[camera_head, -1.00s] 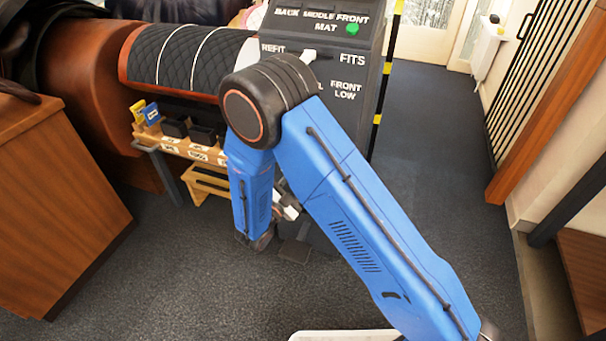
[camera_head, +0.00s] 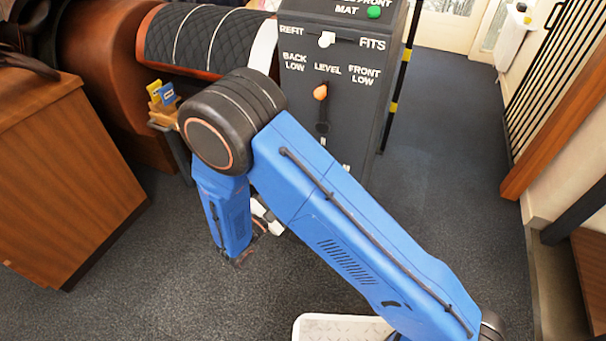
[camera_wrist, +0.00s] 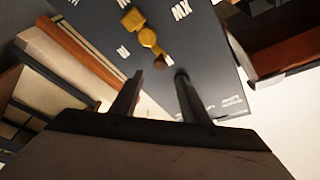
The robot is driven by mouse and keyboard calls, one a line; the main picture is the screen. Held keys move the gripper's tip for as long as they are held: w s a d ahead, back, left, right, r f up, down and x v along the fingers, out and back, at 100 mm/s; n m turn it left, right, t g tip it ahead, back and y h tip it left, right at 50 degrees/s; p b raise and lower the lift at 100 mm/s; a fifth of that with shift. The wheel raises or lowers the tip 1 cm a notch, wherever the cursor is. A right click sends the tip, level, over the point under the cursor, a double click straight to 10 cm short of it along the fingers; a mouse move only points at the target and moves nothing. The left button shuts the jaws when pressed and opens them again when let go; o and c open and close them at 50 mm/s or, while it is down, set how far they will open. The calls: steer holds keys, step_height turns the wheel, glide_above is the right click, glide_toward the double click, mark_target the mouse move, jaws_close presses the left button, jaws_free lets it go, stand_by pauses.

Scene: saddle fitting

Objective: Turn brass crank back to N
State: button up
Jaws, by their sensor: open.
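The brass crank (camera_wrist: 149,38) is in the wrist view, mounted on a dark panel face. Its wider end is at the upper left, and its arm slants down to a darker knob-like end. White lettering reading roughly MX stands to its right and a smaller mark to its lower left; I cannot clearly make out an N. My gripper (camera_wrist: 156,80) is open and empty, its two dark fingers pointing at the panel. The crank's lower end shows between and beyond the fingertips, apparently apart from them. In the head view my arm hides the crank.
The dark console (camera_head: 345,65) carries an orange-knobbed lever (camera_head: 320,92) by LEVEL, a white REFIT/FITS switch (camera_head: 326,39) and a green knob (camera_head: 374,12). A quilted saddle form (camera_head: 195,40) adjoins it. A wooden counter (camera_head: 70,170) stands left. The carpet to the right is clear.

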steer(key=shift+v, duration=2.45)
steer(key=d+r+m+g+h, duration=0.1)
steer(key=d+r+m+g, duration=0.3)
steer(key=d+m, duration=0.25)
steer(key=w+d+r+m+g, duration=0.1)
steer(key=d+r+m+g, duration=0.3)
steer(key=d+m, duration=0.3)
steer(key=d+r+m+g+h, duration=0.1)
steer(key=d+r+m+g, duration=0.35)
steer(key=d, duration=0.45)
steer(key=s+d+r+m+g+y, duration=0.2)
steer(key=s+d+m, duration=0.1)
steer(key=d+m, duration=0.35)
steer(key=s+d+r+m+g+y, duration=0.2)
steer(key=s+d+r+m+y, duration=0.1)
steer(key=d+m, duration=0.3)
steer(key=s+d+r+m+t+y, duration=0.2)
steer(key=s+m, duration=0.5)
steer(key=m, duration=0.5)
steer(key=s+d+r+m+t+y, duration=0.2)
steer(key=s+r+m+y, duration=0.3)
steer(key=m, duration=0.8)
steer(key=shift+s+d+r+t+y, duration=0.15)
steer(key=shift+s+r+t+y, duration=0.2)
steer(key=shift+s+y, duration=0.6)
